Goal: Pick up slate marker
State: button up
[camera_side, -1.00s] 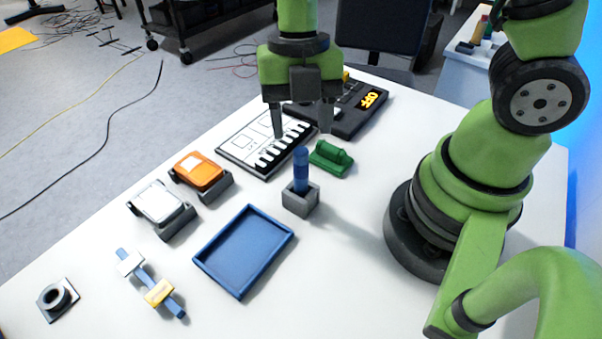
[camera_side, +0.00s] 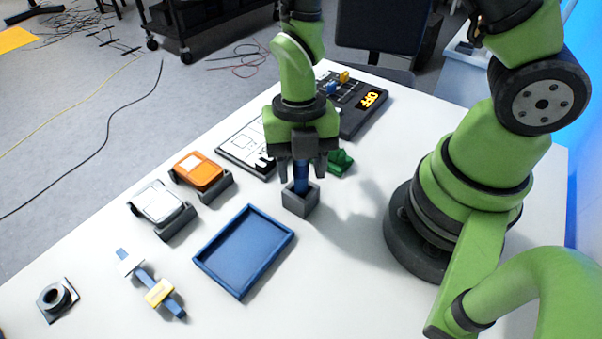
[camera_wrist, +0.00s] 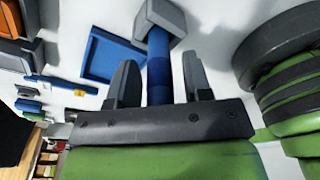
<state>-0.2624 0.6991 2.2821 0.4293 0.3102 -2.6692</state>
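The slate marker looks to be the blue upright cylinder (camera_side: 301,181) standing in a grey square holder (camera_side: 300,204). My gripper (camera_side: 302,174) points down over it with its fingers apart. In the wrist view the marker (camera_wrist: 158,62) runs between the two open fingers, with a gap visible on each side. Its far end sits in the grey holder (camera_wrist: 162,20). The gripper body hides the marker's upper end in the side view.
A blue tray (camera_side: 243,252) lies left of the holder. A green block (camera_side: 341,161) sits close behind it. An orange device (camera_side: 200,170) and a white device (camera_side: 157,201) rest in stands at left. A slate board (camera_side: 240,145) and a dark OFF panel (camera_side: 362,110) lie behind.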

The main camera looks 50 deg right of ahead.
grip_shut()
jog(key=shift+r, duration=0.1)
notch_tip(320, 180, up, 9)
jog(key=shift+w+r, duration=0.3)
jog(key=w+d+f+m, duration=0.1)
jog(key=w+d+m, duration=0.1)
jog(key=w, duration=0.7)
jog(key=w+d+m, duration=0.2)
jog(key=w+d, duration=0.2)
jog(key=w, duration=0.4)
jog(key=shift+w+f+m, duration=0.3)
jog(key=shift+w+f, duration=0.1)
